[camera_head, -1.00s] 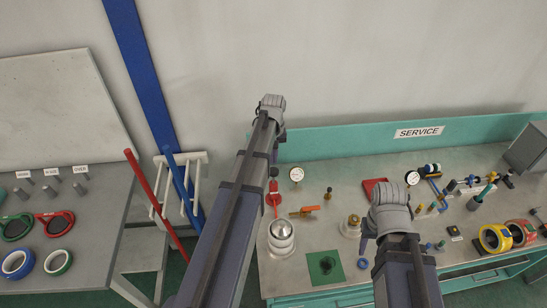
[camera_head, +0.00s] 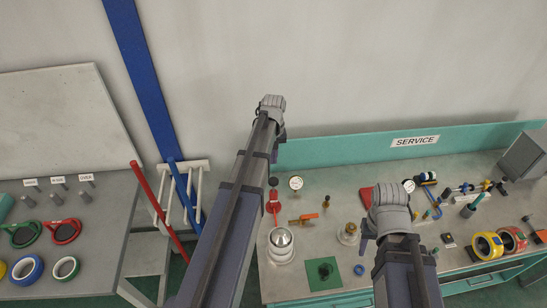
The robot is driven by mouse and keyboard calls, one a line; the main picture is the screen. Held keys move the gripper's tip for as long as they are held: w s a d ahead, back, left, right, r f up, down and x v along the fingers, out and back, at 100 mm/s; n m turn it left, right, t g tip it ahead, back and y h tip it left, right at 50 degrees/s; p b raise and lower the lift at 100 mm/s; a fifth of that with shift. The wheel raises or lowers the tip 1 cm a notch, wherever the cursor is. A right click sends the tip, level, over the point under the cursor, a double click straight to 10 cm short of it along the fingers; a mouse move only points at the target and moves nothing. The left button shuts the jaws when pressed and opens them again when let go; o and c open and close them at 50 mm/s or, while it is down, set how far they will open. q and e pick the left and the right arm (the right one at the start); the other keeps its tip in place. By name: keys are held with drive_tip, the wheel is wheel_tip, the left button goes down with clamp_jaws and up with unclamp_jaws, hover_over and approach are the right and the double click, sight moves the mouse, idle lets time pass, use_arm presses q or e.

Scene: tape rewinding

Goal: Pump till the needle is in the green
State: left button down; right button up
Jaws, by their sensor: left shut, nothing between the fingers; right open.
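A red pump-like stand (camera_head: 273,203) with a dark knob on top is on the metal bench. A round white-faced gauge (camera_head: 296,183) is just right of it; its needle and any green band are too small to read. A second white gauge (camera_head: 408,186) is further right, by the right wrist. My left gripper (camera_head: 279,134) is shut and empty, appearing above the red stand in the picture; its fingers are mostly hidden by my arm. My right gripper (camera_head: 369,232) is open and empty above the bench, its fingers partly hidden by its wrist.
An orange-handled valve (camera_head: 308,217), a silver domed vessel (camera_head: 281,242), a brass-topped jar (camera_head: 349,234) and a green pad (camera_head: 322,286) lie between the arms. Tape rolls (camera_head: 487,245) stand at right. The left table (camera_head: 98,218) holds tape rings; red and blue poles stand between.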

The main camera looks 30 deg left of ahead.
idle(0.4)
use_arm(q)
wheel_tip(320, 180, up, 5)
drive_tip(key=p, duration=0.5)
hover_over(274, 179)
drive_tip(key=shift+s+f, duration=0.1)
drive_tip(key=shift+f, duration=0.15)
drive_tip(key=shift+f+b, duration=0.2)
drive_tip(key=shift+b, duration=0.25)
wheel_tip(274, 179, down, 14)
drive_tip(key=b, duration=1.3)
drive_tip(key=shift+r+b, duration=0.1)
drive_tip(key=shift+b, duration=0.3)
